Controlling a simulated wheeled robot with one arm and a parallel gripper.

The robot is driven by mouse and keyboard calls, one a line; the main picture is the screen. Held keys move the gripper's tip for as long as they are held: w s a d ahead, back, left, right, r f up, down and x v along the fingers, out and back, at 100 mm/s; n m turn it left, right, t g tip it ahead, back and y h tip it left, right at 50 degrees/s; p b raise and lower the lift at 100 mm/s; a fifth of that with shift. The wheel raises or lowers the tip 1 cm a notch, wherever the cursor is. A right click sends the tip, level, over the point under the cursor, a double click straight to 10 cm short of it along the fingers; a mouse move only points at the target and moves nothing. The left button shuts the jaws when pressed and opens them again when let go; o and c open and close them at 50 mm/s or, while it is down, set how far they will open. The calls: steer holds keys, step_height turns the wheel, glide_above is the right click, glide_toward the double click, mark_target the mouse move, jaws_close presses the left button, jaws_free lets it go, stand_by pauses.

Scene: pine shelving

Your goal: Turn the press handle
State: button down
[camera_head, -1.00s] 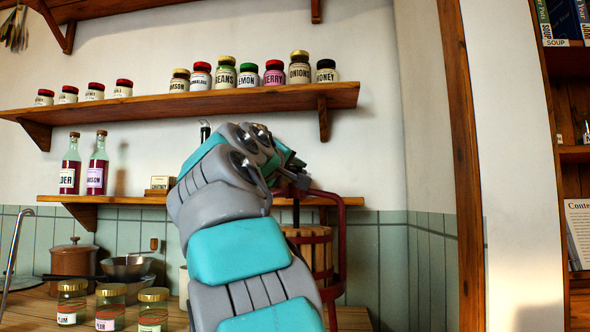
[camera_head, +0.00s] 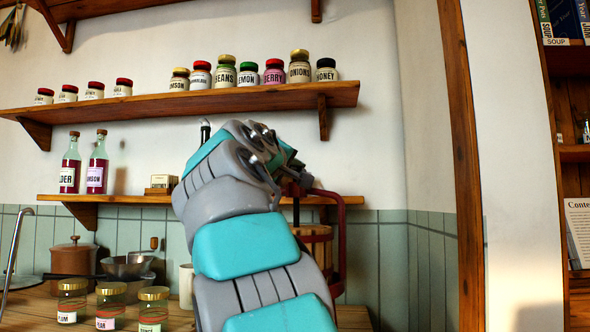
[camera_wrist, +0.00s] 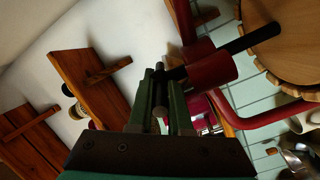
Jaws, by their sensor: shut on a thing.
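The press has a red metal frame (camera_head: 341,235) and a slatted wooden basket (camera_head: 321,250), partly hidden behind my arm in the head view. In the wrist view its red hub (camera_wrist: 211,64) has a dark screw rod (camera_wrist: 252,39) running through it towards the round wooden basket (camera_wrist: 283,50). A dark handle bar (camera_wrist: 159,97) at the screw's end lies between the green fingers of my gripper (camera_wrist: 161,102). My gripper is shut on this bar. In the head view my arm hides most of the gripper and the handle.
A shelf with jars (camera_head: 240,100) runs above my arm. A lower shelf (camera_head: 125,199) with bottles (camera_head: 97,168) is behind it. Lidded jars (camera_head: 110,308), a pan (camera_head: 128,268) and a brown pot (camera_head: 75,265) stand on the worktop at the left. The wall right of the press is clear.

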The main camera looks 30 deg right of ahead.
steer(key=shift+n+t+y+p, duration=0.4)
steer(key=shift+n+t+y, duration=0.5)
steer(key=c, duration=1.1)
jaws_free()
steer(key=shift+c, duration=0.2)
steer(key=b+v, duration=0.1)
steer(key=v, duration=0.6)
steer(key=shift+s+a, duration=0.2)
steer(key=shift+s, duration=0.15)
